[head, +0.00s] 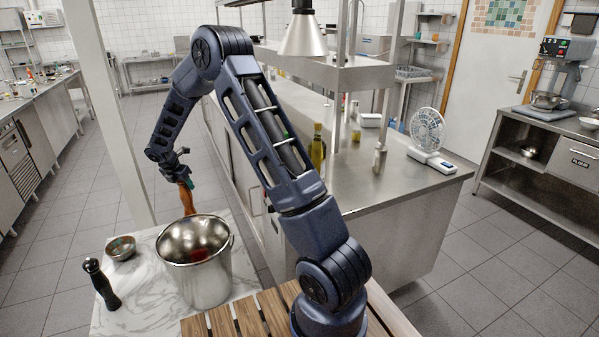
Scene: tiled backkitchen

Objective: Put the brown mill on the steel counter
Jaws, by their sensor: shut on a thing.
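My gripper (178,172), at the left end of my arm, is shut on the brown mill (187,197). The mill hangs roughly upright below the fingers, just behind the steel bucket's rim. Its lower end is partly hidden by the bucket, and I cannot tell whether it touches the marble top. The steel counter (395,185) runs from the middle to the right, across the floor gap from the marble table. Its near end has bare room.
A steel bucket (207,285), a small bowl (121,248) and a black mill (101,285) stand on the marble table (150,315). On the counter are an oil bottle (317,150), a shaker (380,160) and a white fan (428,135). A shelf and lamp (304,35) overhang it.

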